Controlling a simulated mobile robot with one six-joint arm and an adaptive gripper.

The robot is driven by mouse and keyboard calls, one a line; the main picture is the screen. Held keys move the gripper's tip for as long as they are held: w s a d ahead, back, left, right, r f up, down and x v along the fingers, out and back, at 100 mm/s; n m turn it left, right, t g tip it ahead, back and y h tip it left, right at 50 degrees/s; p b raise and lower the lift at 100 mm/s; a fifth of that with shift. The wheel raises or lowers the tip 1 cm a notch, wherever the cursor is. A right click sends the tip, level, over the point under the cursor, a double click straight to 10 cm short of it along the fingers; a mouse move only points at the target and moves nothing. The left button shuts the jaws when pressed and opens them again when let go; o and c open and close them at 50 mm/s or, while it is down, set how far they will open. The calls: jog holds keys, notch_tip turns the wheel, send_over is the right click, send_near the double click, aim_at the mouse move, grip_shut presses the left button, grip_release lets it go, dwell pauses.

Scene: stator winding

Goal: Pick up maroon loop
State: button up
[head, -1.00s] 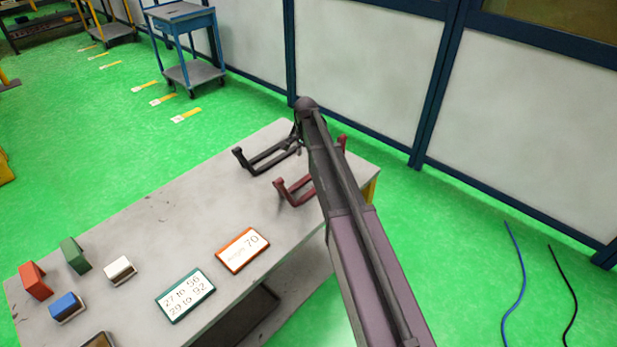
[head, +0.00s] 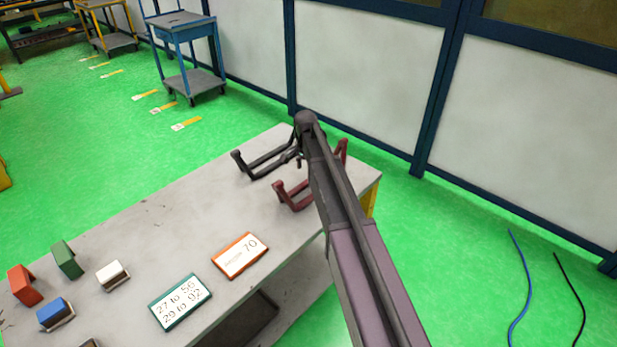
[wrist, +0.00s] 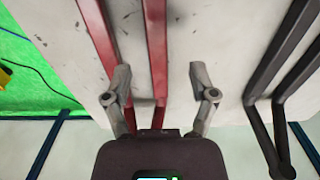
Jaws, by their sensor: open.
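The maroon loop (head: 290,196) stands on the far right end of the grey table, partly hidden behind my arm. In the wrist view its two long maroon bars (wrist: 157,45) run from the top edge toward my gripper. My gripper (wrist: 160,72) is open and empty. One maroon bar passes between its fingers, and the other runs close to the left finger. I cannot tell whether a finger touches it. In the head view my arm hides most of the gripper.
A black loop (head: 262,167) stands left of the maroon one; in the wrist view it is right of my gripper (wrist: 285,60). An orange-framed sign (head: 240,256), a green-framed sign (head: 181,302) and several small coloured blocks lie nearer on the table (head: 165,235).

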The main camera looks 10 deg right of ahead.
aim_at(307, 182)
jog(key=shift+f, duration=0.1)
jog(key=shift+s+d+f+b, duration=0.1)
jog(key=shift+f+b, duration=2.45)
jog(key=shift+b, duration=0.1)
grip_shut()
